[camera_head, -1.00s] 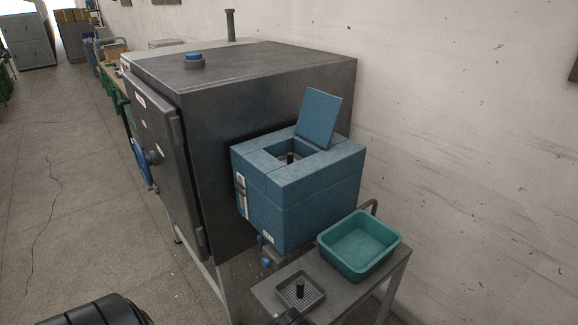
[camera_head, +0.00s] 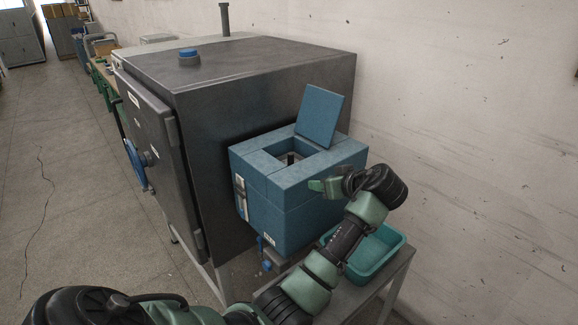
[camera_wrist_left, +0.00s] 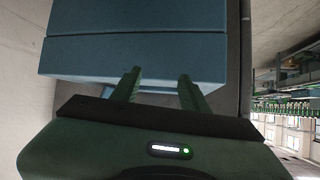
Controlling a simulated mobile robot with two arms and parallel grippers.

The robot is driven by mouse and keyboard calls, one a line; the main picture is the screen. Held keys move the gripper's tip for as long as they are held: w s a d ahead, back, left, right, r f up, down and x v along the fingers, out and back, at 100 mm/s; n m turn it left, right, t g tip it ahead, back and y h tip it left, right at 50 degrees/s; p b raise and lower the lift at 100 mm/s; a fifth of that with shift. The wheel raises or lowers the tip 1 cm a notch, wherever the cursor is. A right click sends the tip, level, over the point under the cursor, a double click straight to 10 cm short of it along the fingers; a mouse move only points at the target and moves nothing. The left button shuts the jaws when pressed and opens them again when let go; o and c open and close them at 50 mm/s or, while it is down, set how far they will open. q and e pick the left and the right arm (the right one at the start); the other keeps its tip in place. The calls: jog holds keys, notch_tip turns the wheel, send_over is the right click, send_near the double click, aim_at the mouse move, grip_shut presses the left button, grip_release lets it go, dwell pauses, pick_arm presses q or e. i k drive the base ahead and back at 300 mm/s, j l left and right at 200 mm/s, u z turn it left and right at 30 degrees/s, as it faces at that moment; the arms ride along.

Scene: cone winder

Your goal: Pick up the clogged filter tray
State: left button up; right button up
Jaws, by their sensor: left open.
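A filter tray with a black upright handle (camera_head: 291,158) sits down inside the square opening of the blue housing (camera_head: 290,212); only its handle and a little of its inside show. The housing's lid (camera_head: 320,115) stands open, tilted back. My left gripper (camera_head: 314,185) is open and empty above the housing's front right part, to the right of and nearer than the opening. In the left wrist view its two green fingers (camera_wrist_left: 158,78) are spread apart, with blue housing panels beyond them. No tray shows in that view. My right gripper is not in view.
A teal bin (camera_head: 374,254) stands on a small grey cart (camera_head: 392,278), partly behind my left arm. The floor at left is clear.

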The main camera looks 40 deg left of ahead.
aim_at(291, 162)
jog(key=i+j, duration=0.1)
jog(key=j, duration=0.4)
jog(key=i+j, duration=0.15)
jog(key=j, duration=0.35)
jog(key=i+j, duration=0.1)
jog(key=j, duration=0.35)
